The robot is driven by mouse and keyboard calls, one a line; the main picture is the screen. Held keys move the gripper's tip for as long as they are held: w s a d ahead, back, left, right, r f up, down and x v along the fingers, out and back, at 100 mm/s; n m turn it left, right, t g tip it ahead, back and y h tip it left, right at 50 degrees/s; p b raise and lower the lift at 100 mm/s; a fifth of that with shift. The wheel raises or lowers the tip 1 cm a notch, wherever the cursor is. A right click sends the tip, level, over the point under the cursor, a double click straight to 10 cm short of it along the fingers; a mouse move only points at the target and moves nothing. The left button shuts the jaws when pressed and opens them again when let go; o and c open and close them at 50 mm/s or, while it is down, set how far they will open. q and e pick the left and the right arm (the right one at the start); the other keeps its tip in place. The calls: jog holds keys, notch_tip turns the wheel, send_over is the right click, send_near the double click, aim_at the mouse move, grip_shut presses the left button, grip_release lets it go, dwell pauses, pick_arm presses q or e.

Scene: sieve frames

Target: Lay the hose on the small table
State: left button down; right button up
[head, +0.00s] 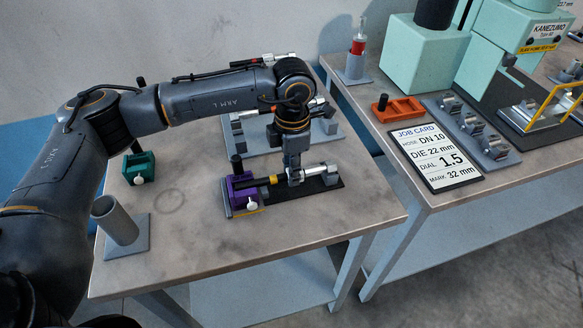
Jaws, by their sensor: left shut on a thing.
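My left gripper (294,179) reaches straight down over the small table (185,240) and is shut on the hose. The hose (261,187) is a short black piece with a yellow band and a metallic end toward the right. It lies roughly level, from a purple clamp (243,197) at its left to a grey block (330,175) at its right. Both stand on a dark base plate (285,196). The gripper's fingers hide part of the hose, and I cannot tell whether it rests fully in the block. My right gripper is out of view.
A grey rack (245,147) with another hose stands behind. The small table's front is clear.

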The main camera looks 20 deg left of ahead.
pick_arm(q)
jog(key=shift+f, duration=0.2)
jog(key=shift+s+a, duration=0.3)
jog(key=shift+a, duration=0.15)
dwell(0.7)
jog(key=c, duration=1)
grip_release()
jog(key=shift+r, duration=0.25)
notch_tip(320, 180, up, 12)
jog(key=shift+f, duration=0.2)
